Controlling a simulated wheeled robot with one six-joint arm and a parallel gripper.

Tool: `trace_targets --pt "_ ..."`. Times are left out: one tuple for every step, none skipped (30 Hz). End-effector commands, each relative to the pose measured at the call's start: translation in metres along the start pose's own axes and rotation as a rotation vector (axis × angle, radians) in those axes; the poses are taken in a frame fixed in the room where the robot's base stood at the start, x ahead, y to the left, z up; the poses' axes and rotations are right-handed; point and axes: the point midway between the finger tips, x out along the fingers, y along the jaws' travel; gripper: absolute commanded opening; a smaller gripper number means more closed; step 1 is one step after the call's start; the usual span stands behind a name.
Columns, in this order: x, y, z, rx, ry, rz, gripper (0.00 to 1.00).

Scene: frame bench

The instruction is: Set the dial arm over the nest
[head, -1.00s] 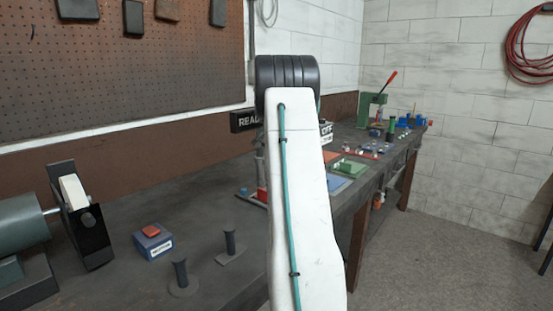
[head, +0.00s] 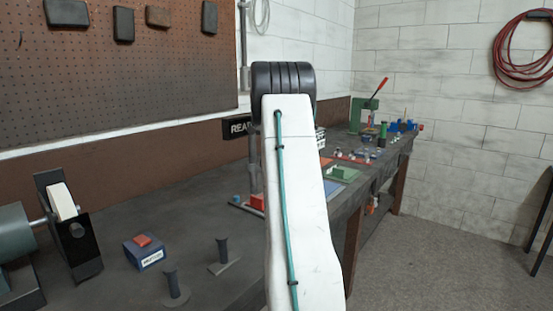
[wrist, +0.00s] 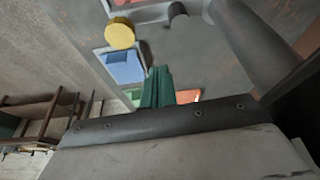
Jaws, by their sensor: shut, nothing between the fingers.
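In the wrist view my gripper (wrist: 156,88) shows as two dark green fingers pressed together with nothing between them. It is above the bench, just below the blue tray (wrist: 124,68) in the picture. A yellow disc (wrist: 120,36) is beyond the tray's upper edge; I cannot tell whether it is the dial. A thick grey post or bar (wrist: 250,45) crosses the upper right, beside a short grey cylinder (wrist: 180,20); I cannot tell whether either is the dial arm. I cannot make out the nest. In the head view my white arm hides my gripper.
The dark bench (head: 140,205) runs to the back right. A green press (head: 365,112) is far back. Floor at right is clear.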

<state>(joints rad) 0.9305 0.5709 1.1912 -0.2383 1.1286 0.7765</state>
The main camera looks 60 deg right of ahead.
Motion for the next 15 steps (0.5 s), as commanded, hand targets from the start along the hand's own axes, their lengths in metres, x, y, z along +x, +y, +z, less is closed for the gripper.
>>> trace_targets --pt "-0.009 -0.001 0.000 -0.001 0.001 -0.002 0.00" --pt "-0.013 -0.001 0.000 -0.001 0.001 -0.001 0.00" --pt "-0.018 -0.001 0.000 -0.001 0.002 -0.002 0.00" --pt "-0.020 -0.002 0.000 -0.001 0.002 -0.002 0.00" --pt "-0.023 -0.002 0.001 -0.001 0.002 -0.002 0.00" --pt "-0.025 -0.002 0.001 -0.001 0.001 -0.001 0.00" --pt "-0.026 -0.002 0.001 -0.001 0.001 -0.001 0.00" --pt "-0.027 -0.002 0.001 -0.001 0.001 -0.001 0.00" --pt "-0.028 -0.002 0.001 -0.001 0.001 -0.001 0.00" --pt "-0.028 -0.002 0.001 -0.001 0.001 -0.001 0.00" --pt "-0.028 -0.002 0.001 -0.001 0.001 -0.001 0.00" --pt "-0.028 -0.002 0.001 -0.001 0.001 -0.001 0.00" --pt "-0.028 -0.002 0.001 -0.001 0.001 -0.001 0.00" --pt "-0.028 -0.002 0.001 -0.001 0.001 -0.001 0.00" --pt "-0.028 -0.002 0.001 -0.002 0.001 -0.001 0.00"
